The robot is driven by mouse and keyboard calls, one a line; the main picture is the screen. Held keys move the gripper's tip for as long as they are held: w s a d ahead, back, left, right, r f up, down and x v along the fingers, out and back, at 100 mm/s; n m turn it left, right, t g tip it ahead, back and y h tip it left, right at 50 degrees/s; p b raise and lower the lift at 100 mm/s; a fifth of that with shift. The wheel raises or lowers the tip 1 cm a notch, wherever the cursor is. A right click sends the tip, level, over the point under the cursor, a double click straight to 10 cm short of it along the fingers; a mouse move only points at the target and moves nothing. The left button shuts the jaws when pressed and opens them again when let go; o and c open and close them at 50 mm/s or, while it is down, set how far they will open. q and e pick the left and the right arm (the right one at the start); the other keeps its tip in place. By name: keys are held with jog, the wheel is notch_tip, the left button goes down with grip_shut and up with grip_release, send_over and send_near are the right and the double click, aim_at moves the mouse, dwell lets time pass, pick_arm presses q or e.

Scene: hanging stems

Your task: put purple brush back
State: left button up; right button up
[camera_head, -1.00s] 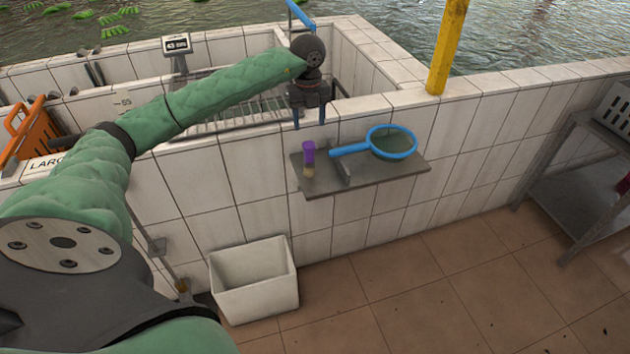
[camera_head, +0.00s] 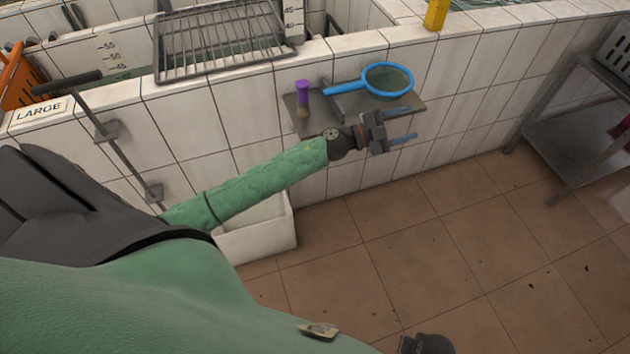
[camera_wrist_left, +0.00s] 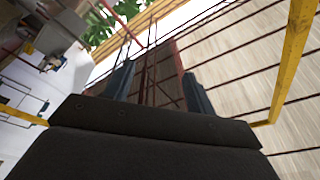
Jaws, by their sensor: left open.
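The purple brush (camera_head: 303,93) stands upright on the grey wall shelf (camera_head: 412,108), at its left end, with its purple handle up and its pale bristles down. My left gripper (camera_head: 402,124) is open and empty in front of the shelf's right part, with its blue-grey fingers pointing right. It is to the right of the brush and apart from it. In the left wrist view its open fingers (camera_wrist_left: 158,85) show nothing between them close by. At the bottom edge of the head view a dark part of mine shows; my right gripper cannot be made out.
A blue-rimmed net (camera_head: 410,83) lies on the shelf right of the brush. A white bin (camera_head: 262,243) stands on the floor below, partly behind my left arm. A metal rack (camera_head: 218,42) spans the tiled tank.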

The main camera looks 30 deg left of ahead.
pick_arm(q)
jog(key=s+a+f+n+y, duration=0.2)
jog(key=s+f+n+y, duration=0.25)
jog(key=f, duration=0.35)
jog(key=s+a+f+n+g+y, duration=0.1)
jog(key=s+a+f+n+y, duration=0.2)
jog(key=f+n+y, duration=0.45)
jog(key=s+a+f+n+y, duration=0.2)
jog(key=s+f+n+y, duration=0.15)
jog(key=f, duration=0.55)
jog(key=s+d+f+g, duration=0.1)
jog(key=s+f+g, duration=0.3)
jog(key=s, duration=0.5)
jog(key=s+d+f+n+g+h, duration=0.1)
jog(key=s+f+g, duration=0.2)
jog(key=s+f, duration=0.3)
jog(key=s+d+f+g, duration=0.1)
jog(key=s+f+g, duration=0.3)
jog(key=s, duration=0.9)
jog(key=shift+s+d+f+g+h, duration=0.3)
jog(key=shift+d+f+h, duration=0.1)
jog(key=shift+f, duration=0.35)
jog(key=shift+c, duration=0.2)
